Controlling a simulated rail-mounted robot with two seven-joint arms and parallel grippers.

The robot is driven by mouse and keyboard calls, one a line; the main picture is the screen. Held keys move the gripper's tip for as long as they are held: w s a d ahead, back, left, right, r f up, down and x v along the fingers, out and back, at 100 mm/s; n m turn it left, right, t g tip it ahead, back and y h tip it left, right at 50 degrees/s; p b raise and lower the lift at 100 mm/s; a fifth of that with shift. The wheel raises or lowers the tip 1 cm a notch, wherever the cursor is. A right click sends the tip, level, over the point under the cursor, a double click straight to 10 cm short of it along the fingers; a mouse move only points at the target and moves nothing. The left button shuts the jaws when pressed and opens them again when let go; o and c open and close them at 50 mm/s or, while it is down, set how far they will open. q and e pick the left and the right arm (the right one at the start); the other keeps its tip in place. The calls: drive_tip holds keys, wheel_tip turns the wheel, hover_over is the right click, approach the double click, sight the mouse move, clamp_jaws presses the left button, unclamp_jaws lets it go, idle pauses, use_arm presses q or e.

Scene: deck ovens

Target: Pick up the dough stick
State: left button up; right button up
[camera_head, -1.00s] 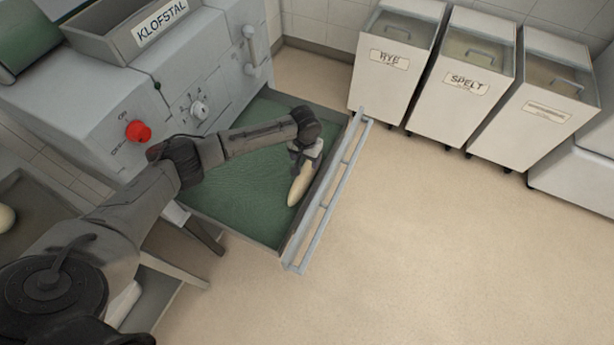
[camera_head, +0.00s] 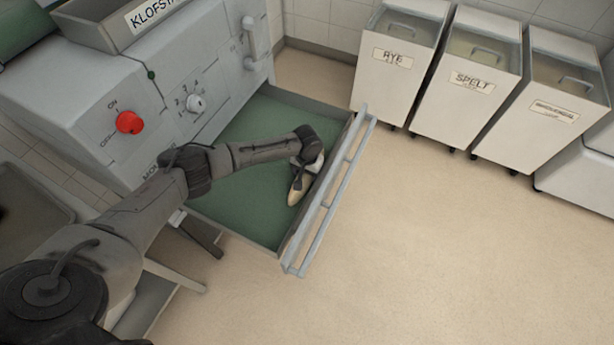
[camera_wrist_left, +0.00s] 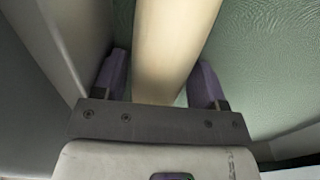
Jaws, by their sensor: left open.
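The pale dough stick (camera_head: 296,196) lies on the green bed of the tray on the front of the machine, near the tray's outer wall. My left gripper (camera_head: 301,181) is down at the stick, partly covering it. In the left wrist view the dough stick (camera_wrist_left: 172,45) runs between the two purple-tipped fingers of the open left gripper (camera_wrist_left: 162,82), with a finger on each side. The left finger looks close to it, and a small gap shows at the right finger. My right gripper is not in view.
The green-bedded tray (camera_head: 236,222) has a raised outer wall with a metal rail (camera_head: 325,205) close to my gripper. The machine front (camera_head: 150,90) with a red knob (camera_head: 129,122) stands behind. Flour bins (camera_head: 465,85) stand at the back right. The floor at right is clear.

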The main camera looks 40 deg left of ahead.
use_arm(q)
drive_tip(key=shift+f, duration=0.15)
drive_tip(key=c, duration=0.7)
